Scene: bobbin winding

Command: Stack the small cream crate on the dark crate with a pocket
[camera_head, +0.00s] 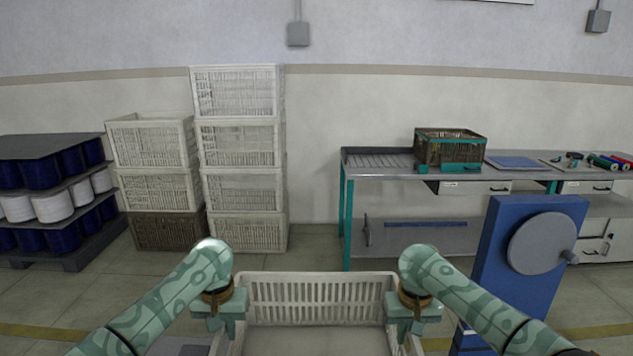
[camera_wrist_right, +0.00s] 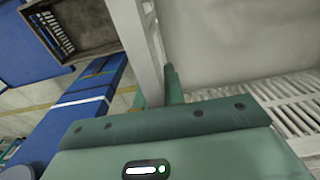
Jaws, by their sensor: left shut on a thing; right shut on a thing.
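A cream slatted crate (camera_head: 318,286) is held in front of me, its open top facing up and its lower part cut off by the picture edge. My left gripper (camera_head: 234,308) is shut on its left wall. My right gripper (camera_head: 400,308) is shut on its right wall; in the right wrist view its fingers (camera_wrist_right: 170,88) straddle the crate's pale wall (camera_wrist_right: 142,50). A dark crate (camera_wrist_right: 75,22) shows at the upper left of the right wrist view, apart from the held crate. Another dark brown crate (camera_head: 168,230) stands under two cream crates at the left; I cannot tell a pocket on either.
A tall cream stack (camera_head: 240,145) stands beside the shorter one. Racks of spools (camera_head: 45,200) are at far left. A grey bench (camera_head: 385,170) holds a green-trimmed crate (camera_head: 450,150). A blue machine (camera_head: 520,265) with a round disc stands close at my right. Floor before the stacks is clear.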

